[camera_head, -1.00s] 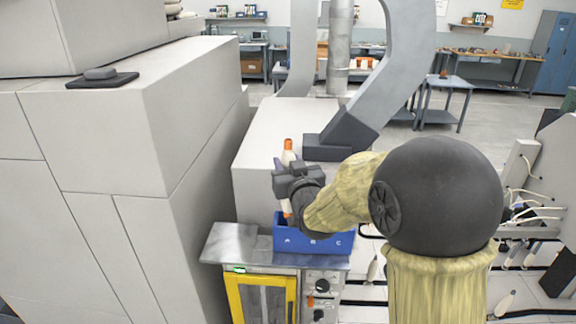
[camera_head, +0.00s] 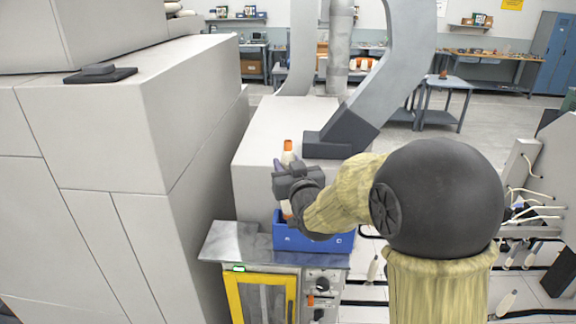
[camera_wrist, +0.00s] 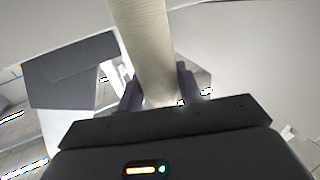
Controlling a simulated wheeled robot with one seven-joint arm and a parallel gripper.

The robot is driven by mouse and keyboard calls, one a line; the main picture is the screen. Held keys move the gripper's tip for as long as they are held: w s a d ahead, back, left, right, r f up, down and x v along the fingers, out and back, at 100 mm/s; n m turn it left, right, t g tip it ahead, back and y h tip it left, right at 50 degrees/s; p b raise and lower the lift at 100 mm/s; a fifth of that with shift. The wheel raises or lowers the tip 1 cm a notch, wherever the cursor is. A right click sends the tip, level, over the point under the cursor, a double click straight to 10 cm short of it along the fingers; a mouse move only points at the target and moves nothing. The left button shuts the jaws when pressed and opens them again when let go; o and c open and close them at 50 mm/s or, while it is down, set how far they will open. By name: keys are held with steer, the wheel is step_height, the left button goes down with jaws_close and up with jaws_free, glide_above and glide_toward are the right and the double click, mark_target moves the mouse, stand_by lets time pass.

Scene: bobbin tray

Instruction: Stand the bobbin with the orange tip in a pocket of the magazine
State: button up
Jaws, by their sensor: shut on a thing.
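The bobbin with the orange tip (camera_head: 288,147) stands roughly upright in my gripper (camera_head: 284,172), its orange tip up. Its pale wound body (camera_wrist: 145,45) fills the space between the two fingers in the wrist view. My gripper is shut on it. The blue magazine (camera_head: 312,244) sits on a metal-topped stand right below the gripper. The bobbin's lower end shows below the gripper at the magazine's left part. My gripper and arm hide the pockets, so I cannot tell whether the lower end is inside one.
The metal top (camera_head: 232,243) is clear left of the magazine. A yellow-framed cabinet door (camera_head: 262,298) and a knob panel (camera_head: 321,290) are below it. A large grey machine housing (camera_head: 105,120) stands close on the left. A pale block (camera_head: 255,160) rises behind the magazine.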

steer(key=shift+f+b, duration=4.85)
steer(key=shift+b, duration=0.3)
steer(key=o, duration=1.1)
steer(key=shift+s, duration=0.15)
steer(key=b+v, duration=0.5)
steer(key=v, duration=1.2)
